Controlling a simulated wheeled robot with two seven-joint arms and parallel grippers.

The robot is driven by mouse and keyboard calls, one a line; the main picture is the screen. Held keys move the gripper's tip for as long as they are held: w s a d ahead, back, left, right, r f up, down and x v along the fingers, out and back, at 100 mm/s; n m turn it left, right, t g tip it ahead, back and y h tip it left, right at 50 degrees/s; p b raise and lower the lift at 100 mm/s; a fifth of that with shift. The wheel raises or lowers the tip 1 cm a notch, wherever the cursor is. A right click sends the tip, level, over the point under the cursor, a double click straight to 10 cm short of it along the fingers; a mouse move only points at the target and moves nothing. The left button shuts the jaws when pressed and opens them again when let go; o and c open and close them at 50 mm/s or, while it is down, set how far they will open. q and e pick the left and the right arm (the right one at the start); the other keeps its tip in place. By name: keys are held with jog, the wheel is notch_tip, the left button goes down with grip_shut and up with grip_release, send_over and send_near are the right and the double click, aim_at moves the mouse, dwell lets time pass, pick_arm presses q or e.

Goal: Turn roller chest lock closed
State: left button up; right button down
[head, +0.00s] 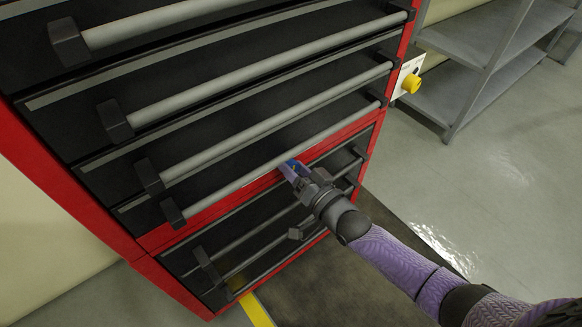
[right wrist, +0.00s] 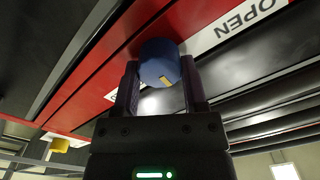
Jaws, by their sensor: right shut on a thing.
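The roller chest (head: 205,215) is red with black drawers and long grey bar handles. Its lock is a blue round knob (right wrist: 159,62) with a small yellow mark, set on a red strip. A white label reading OPEN (right wrist: 232,27) lies beside the knob in the right wrist view. My right gripper (head: 292,170) is at the red strip between the drawers, its fingers on both sides of the knob and shut on it. My left gripper is not in view.
Drawer handles (head: 270,155) stick out just above my right gripper, and more handles lie below it. A yellow button on a white plate (head: 411,84) is on the chest's right side. A grey shelf rack (head: 470,75) stands behind at right. Open floor (head: 480,170) lies right of the chest.

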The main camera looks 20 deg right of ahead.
pick_arm(q)
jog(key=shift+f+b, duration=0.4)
jog(key=shift+b, duration=0.05)
pick_arm(e)
jog(key=shift+a+f+m, duration=0.1)
jog(key=shift+m, duration=1.85)
jog(key=shift+a+f+m, duration=0.1)
jog(key=shift+m, duration=1.85)
jog(key=shift+r, duration=0.1)
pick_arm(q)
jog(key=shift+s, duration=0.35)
pick_arm(e)
jog(key=c, duration=0.5)
grip_release()
jog(key=shift+c, duration=0.2)
jog(key=o, duration=0.4)
jog(key=shift+s+a+r, duration=0.1)
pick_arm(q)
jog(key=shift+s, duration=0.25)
